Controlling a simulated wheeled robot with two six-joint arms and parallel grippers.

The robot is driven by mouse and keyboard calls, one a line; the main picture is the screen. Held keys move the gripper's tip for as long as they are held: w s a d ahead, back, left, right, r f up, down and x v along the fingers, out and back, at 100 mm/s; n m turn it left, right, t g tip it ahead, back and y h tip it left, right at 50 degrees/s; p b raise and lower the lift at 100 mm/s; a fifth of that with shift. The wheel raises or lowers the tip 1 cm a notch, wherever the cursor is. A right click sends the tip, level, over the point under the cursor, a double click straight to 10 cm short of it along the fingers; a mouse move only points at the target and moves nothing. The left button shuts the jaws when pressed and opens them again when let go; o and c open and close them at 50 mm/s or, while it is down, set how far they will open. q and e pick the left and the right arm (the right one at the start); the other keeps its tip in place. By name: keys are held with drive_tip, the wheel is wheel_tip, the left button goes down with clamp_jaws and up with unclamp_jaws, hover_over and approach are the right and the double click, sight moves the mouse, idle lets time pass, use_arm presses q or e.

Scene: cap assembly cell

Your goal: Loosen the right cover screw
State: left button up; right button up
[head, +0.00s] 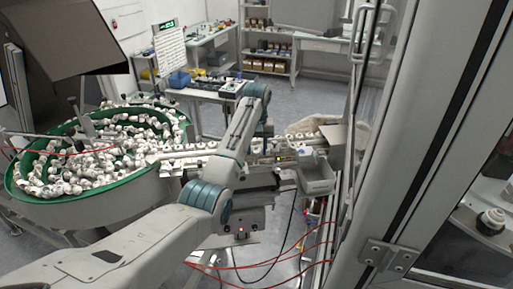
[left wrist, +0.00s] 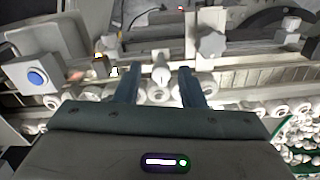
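In the left wrist view, a pale upright screw knob (left wrist: 160,73) stands on the rail cover between the fingertips of my left gripper (left wrist: 160,84). The fingers are apart, one on each side of it, and I see no contact. A second, grey lobed knob (left wrist: 211,45) stands to the right, outside the fingers. I cannot tell from labels which knob is the right cover screw. In the head view my left arm reaches over the feed rail; the fingertips and knobs are too small or hidden there. My right gripper is not in view.
A green-rimmed bowl feeder (head: 60,205) full of white caps stands at the left. A grey bin (head: 318,178) sits at the rail's right end. A box with a blue button (left wrist: 36,77) is beside the rail. A door frame (head: 420,130) closes off the right.

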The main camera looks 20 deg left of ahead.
use_arm(q)
drive_tip(key=shift+a, duration=0.1)
clamp_jaws()
